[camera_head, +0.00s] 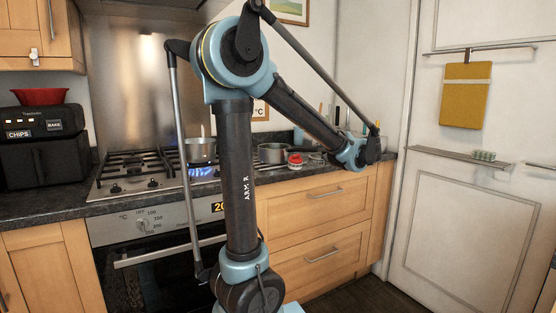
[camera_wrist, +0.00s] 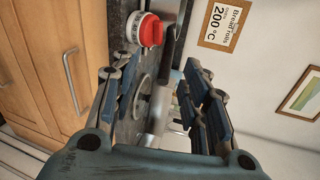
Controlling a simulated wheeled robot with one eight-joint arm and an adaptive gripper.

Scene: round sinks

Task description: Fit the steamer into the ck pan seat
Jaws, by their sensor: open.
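My gripper (camera_head: 371,148) is over the right end of the counter in the head view. In the wrist view my gripper (camera_wrist: 160,75) has its fingers wide apart. Past and between them are a round metal piece (camera_wrist: 143,92) and a shiny metal vessel side (camera_wrist: 158,112); I cannot tell whether either is the steamer, or whether the fingers touch them. A saucepan (camera_head: 200,150) sits on the hob over a blue flame, partly behind my arm. A grey metal pot (camera_head: 272,153) stands right of my arm. I cannot tell which vessel is the ck pan.
A black air fryer (camera_head: 40,140) with a red bowl (camera_head: 42,96) is at the left. A wall shelf (camera_head: 470,157) is at the right.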

